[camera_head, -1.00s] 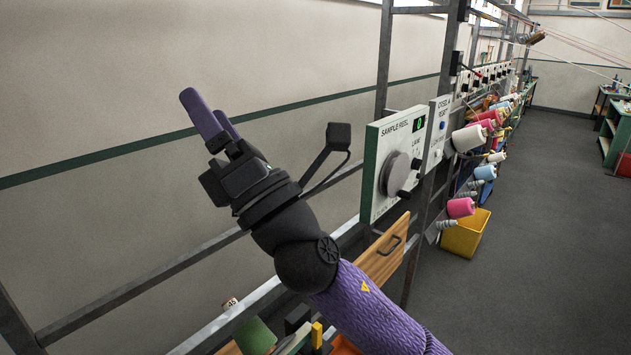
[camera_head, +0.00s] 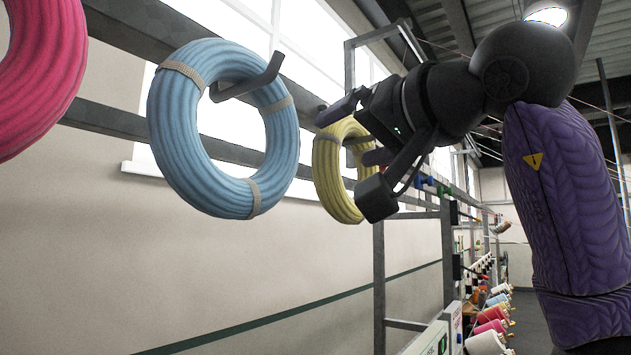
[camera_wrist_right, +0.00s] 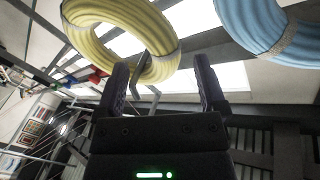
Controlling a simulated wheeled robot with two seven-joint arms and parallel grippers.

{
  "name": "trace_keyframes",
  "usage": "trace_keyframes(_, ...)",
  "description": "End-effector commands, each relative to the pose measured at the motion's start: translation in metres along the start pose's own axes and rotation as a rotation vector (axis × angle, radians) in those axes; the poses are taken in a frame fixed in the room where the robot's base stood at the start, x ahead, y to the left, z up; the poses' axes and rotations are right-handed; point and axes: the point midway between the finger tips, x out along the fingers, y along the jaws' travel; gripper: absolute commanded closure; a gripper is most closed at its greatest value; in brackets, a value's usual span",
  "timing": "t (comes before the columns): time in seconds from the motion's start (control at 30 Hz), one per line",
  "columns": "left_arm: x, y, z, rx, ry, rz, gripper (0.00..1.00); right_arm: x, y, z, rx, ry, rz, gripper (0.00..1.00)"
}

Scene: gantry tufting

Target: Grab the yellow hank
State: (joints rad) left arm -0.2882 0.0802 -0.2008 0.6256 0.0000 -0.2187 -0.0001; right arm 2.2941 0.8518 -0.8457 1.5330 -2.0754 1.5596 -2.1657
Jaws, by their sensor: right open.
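The yellow hank (camera_head: 328,178) is a ring hanging on a dark hook on the rail, right of the blue hank, partly covered by my right gripper. My right gripper (camera_head: 354,133) is at the near right side of the yellow hank, its purple fingers apart. In the right wrist view the yellow hank (camera_wrist_right: 92,38) fills the top left, and its lower right part lies in line with the gap between the open fingers (camera_wrist_right: 160,65). Nothing is held. I cannot tell whether a finger touches the hank. My left gripper is not in view.
A blue hank (camera_head: 178,130) and a pink hank (camera_head: 42,75) hang on the rack to the left; the blue hank also shows in the wrist view (camera_wrist_right: 265,28). Grey rails (camera_head: 105,118) run behind them. Coloured cones (camera_head: 490,328) line the machine at lower right.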

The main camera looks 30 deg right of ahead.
Motion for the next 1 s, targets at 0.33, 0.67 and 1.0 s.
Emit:
trace_keyframes(0.33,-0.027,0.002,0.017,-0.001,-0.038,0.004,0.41,0.066,-0.003,0.001,-0.001,-0.007,0.002,0.10)
trace_keyframes(0.67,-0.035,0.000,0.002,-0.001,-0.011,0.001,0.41,0.094,-0.003,0.004,-0.001,-0.002,-0.002,0.10)
trace_keyframes(1.0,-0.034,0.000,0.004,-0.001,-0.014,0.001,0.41,0.094,-0.003,0.005,-0.001,-0.003,-0.003,0.67)
